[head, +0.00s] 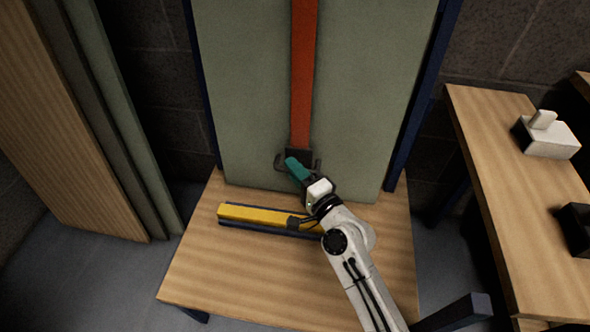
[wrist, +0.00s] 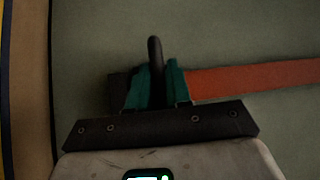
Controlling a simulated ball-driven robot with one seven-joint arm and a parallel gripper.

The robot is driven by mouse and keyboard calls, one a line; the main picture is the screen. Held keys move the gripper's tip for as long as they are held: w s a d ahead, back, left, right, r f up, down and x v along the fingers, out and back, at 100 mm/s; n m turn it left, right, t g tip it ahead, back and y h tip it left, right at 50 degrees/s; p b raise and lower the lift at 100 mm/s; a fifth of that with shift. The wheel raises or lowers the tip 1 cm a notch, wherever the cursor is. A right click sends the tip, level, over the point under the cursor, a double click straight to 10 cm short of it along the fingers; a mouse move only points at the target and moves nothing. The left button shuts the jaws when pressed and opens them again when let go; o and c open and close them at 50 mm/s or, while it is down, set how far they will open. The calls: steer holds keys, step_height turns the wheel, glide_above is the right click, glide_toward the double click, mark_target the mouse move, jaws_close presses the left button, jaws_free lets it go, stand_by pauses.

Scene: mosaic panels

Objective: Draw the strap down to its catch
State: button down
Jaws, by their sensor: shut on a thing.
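The orange-red strap (head: 303,80) hangs straight down the front of a grey-green panel (head: 245,100). Its lower end meets a dark end fitting (head: 299,156) with a bar or hook. My gripper (head: 291,163), with teal fingers, is shut on this fitting just in front of the panel's lower part. In the wrist view the teal fingers (wrist: 156,85) stand on either side of a dark upright bar, and the strap (wrist: 250,78) runs off to the right. A yellow bar (head: 255,214) lies on the table below the panel, with a small dark piece on it. I cannot make out the catch for certain.
The wooden table (head: 240,275) is mostly bare in front. A dark blue frame (head: 408,120) flanks the panel. More panels (head: 75,120) lean at the left. A side bench (head: 490,140) at right holds a white block (head: 552,140) and a black block (head: 577,228).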

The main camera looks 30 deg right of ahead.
steer(key=shift+s+f, duration=0.1)
steer(key=shift+f, duration=0.3)
steer(key=c, duration=1.4)
jaws_free()
steer(key=shift+o, duration=1.3)
steer(key=shift+r, duration=0.15)
steer(key=s+d, duration=0.1)
steer(key=s, duration=0.9)
steer(key=shift+s+d+f+b, duration=0.3)
steer(key=shift+d+b, duration=0.05)
steer(key=shift+b, duration=0.1)
